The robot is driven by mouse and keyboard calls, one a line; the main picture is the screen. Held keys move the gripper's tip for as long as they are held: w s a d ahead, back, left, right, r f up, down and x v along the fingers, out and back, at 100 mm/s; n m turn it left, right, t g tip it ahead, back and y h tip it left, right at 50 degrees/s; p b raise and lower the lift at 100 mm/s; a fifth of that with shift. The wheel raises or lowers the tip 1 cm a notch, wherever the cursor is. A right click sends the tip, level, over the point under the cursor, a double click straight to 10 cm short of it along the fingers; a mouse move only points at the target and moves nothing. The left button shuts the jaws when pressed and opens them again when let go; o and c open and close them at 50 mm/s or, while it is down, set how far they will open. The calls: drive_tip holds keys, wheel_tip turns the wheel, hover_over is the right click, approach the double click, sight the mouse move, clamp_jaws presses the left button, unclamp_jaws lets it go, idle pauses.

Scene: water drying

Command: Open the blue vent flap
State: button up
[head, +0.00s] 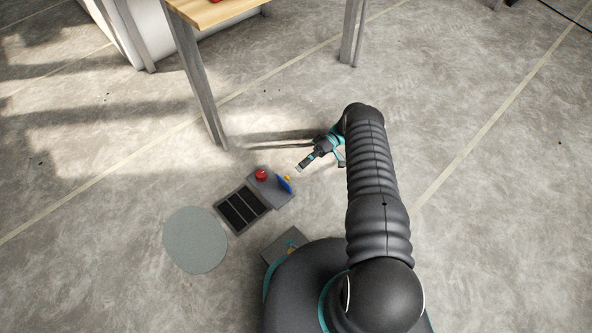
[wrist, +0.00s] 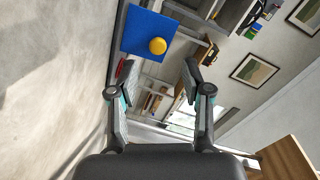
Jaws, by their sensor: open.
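The blue vent flap (wrist: 143,32) is a flat blue panel with a round yellow knob (wrist: 158,46), ahead of my gripper in the wrist view. In the head view the flap (head: 285,185) stands on a grey unit on the floor, beside a red button (head: 261,175). My gripper (wrist: 152,82) is open and empty, with its fingers apart, and the flap lies beyond the fingertips. In the head view my gripper (head: 302,166) is just up and right of the flap, apart from it. Part of the red button shows below the flap in the wrist view.
The grey unit has a dark slotted grille (head: 243,208). A grey disc (head: 195,240) lies on the floor to its left. A wooden-topped table (head: 215,12) with grey legs stands behind. The concrete floor to the right is clear.

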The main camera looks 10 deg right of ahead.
drive_tip(key=shift+v, duration=1.05)
